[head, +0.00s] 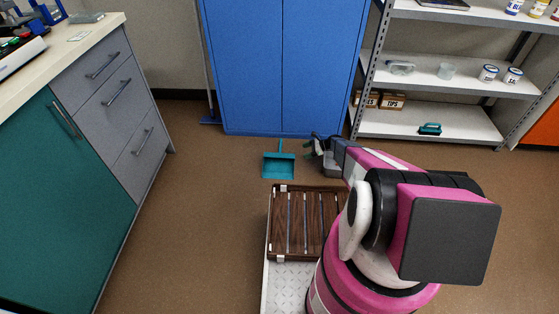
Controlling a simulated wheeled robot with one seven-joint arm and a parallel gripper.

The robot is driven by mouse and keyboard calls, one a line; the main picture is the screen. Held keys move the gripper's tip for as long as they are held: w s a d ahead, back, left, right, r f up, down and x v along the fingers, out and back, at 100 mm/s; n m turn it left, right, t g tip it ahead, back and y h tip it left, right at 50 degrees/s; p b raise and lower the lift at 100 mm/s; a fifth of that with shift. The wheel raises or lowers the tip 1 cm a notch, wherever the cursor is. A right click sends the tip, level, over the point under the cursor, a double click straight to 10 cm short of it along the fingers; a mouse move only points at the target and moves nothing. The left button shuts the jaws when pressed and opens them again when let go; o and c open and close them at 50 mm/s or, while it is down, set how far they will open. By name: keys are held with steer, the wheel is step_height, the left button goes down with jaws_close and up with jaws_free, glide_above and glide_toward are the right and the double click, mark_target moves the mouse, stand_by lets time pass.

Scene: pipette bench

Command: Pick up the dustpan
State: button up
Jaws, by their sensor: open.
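The teal dustpan (278,167) lies on the brown floor in front of the blue cabinet. Its handle points up toward the cabinet doors. My gripper (312,145) is just to the right of the dustpan's handle, with its dark fingers toward the handle. The gripper is open, and nothing shows between its fingers. It appears apart from the dustpan, though its exact height above the floor is hard to tell. Nothing hides the dustpan's pan.
The blue cabinet (280,65) stands close behind the dustpan. A broom (209,100) leans at its left side. A metal shelf (430,127) stands at the right, with a teal brush (430,128) on its lowest board. A bench (110,120) with drawers lines the left. The floor left of the dustpan is clear.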

mark_target(290, 156)
steer(key=shift+m+t+y, duration=0.3)
steer(key=shift+m+y, duration=0.1)
steer(key=shift+m, duration=0.4)
steer(key=f, duration=0.1)
steer(key=w+f, duration=0.2)
steer(key=f, duration=0.1)
steer(key=shift+a+f, duration=0.1)
steer(key=x, duration=1)
steer(key=shift+w+a+f, duration=0.1)
steer(key=shift+a, duration=0.2)
steer(key=c, duration=1.1)
